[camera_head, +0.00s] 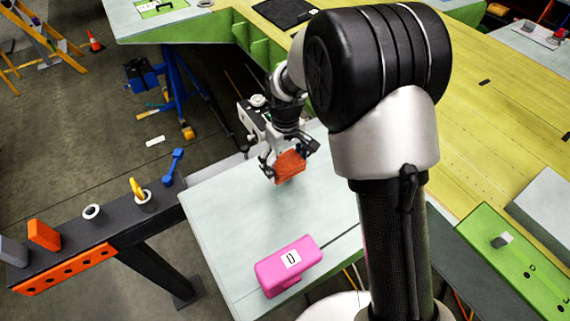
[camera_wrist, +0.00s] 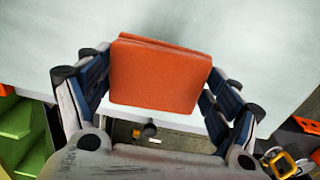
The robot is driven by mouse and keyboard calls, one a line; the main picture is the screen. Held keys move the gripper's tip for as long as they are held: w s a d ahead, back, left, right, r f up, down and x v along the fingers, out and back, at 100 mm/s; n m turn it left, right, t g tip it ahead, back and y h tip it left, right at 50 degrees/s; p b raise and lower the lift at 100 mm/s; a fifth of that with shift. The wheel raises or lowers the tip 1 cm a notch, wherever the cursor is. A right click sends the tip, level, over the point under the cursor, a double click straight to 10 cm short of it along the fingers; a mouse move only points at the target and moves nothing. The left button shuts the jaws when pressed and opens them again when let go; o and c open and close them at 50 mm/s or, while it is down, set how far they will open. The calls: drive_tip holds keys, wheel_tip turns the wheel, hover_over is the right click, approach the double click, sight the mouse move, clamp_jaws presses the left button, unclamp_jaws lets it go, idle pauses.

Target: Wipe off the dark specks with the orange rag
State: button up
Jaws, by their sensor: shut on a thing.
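My gripper (camera_head: 286,158) is shut on the orange rag (camera_head: 290,167), a folded block of cloth, over the far part of the pale panel (camera_head: 225,215). In the wrist view the orange rag (camera_wrist: 158,75) sits between the fingers of my gripper (camera_wrist: 160,90), with the pale panel (camera_wrist: 265,45) behind it. I cannot tell whether the rag touches the panel. No dark specks can be made out on the bare panel in either view; any under the rag or behind my arm are hidden.
A pink box (camera_head: 289,264) with a white label stands on the panel's near part. A dark rail (camera_head: 115,228) with an orange block (camera_head: 43,235), a white ring (camera_head: 93,212) and a blue tool (camera_head: 173,167) runs along the left. A yellow-green wing surface (camera_head: 500,110) lies right.

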drive_tip(key=shift+r+p, duration=1.05)
drive_tip(key=shift+r, duration=0.8)
